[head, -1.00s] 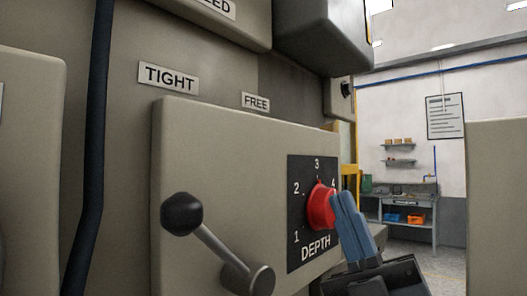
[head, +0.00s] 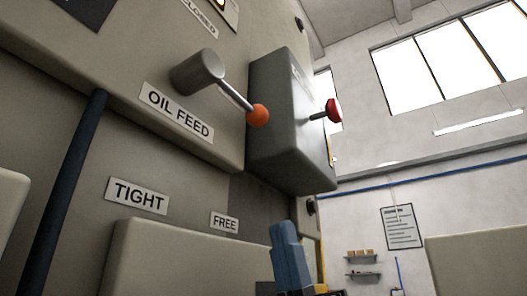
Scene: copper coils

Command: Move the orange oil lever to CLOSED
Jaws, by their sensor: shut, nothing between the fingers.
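The oil lever shows in the head view as a thin metal rod with an orange ball (head: 258,115) at its end. It runs down and to the right from a grey cylindrical hub (head: 198,72). An OIL FEED label (head: 179,113) sits just below the hub. A partly cut-off CLOSED label (head: 199,17) is above it, near the top edge. My gripper (head: 285,236) is at the bottom centre, its blue fingers pointing up and shut with nothing between them. It is well below the orange ball and apart from it. The gripper's lower part is cut off.
A grey box (head: 285,130) with a red-knobbed lever (head: 333,110) juts out right of the orange ball. A dark hose (head: 65,190) runs down the left. TIGHT (head: 138,195) and FREE (head: 224,222) labels are below, above a beige panel (head: 180,260).

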